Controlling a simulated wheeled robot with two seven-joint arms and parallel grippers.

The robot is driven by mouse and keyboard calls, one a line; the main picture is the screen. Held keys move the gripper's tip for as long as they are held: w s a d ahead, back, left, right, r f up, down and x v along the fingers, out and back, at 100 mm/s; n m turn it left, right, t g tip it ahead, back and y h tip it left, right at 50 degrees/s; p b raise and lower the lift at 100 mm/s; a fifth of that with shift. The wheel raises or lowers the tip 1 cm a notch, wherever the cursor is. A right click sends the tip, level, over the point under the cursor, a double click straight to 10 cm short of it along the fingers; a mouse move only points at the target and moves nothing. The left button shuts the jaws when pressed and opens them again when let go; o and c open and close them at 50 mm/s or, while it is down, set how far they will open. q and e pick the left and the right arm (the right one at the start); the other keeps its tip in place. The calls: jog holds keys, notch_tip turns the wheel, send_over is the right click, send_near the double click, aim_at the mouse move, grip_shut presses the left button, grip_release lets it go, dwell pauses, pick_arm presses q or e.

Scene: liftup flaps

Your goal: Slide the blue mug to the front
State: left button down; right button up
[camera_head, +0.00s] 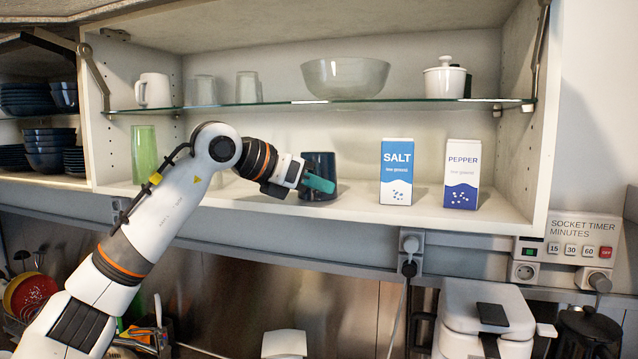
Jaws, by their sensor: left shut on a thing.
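The dark blue mug (319,166) stands upright on the lower shelf of the open wall cabinet, left of the salt box. My left arm comes in from the lower left, and its left gripper (316,184) is at the mug, with a teal finger across the mug's front. The gripper is shut on the mug. The other finger and the mug's handle are hard to make out. The mug appears to rest on the shelf board. My right gripper is not in view.
A salt box (396,171) and a pepper box (461,174) stand to the right on the lower shelf (350,207). A green glass (144,153) stands at the left. A glass shelf (300,107) with a bowl (345,78) and cups is above.

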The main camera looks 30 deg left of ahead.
pick_arm(q)
jog(key=shift+s, duration=0.25)
jog(key=shift+a, duration=0.1)
jog(key=shift+w, duration=0.1)
jog(key=c, duration=1.4)
grip_release()
jog(key=shift+c, duration=0.2)
jog(key=shift+s+a+b, duration=0.2)
jog(key=shift+s+b, duration=0.15)
jog(key=shift+b, duration=0.05)
jog(key=b+v, duration=0.4)
jog(key=v, duration=0.7)
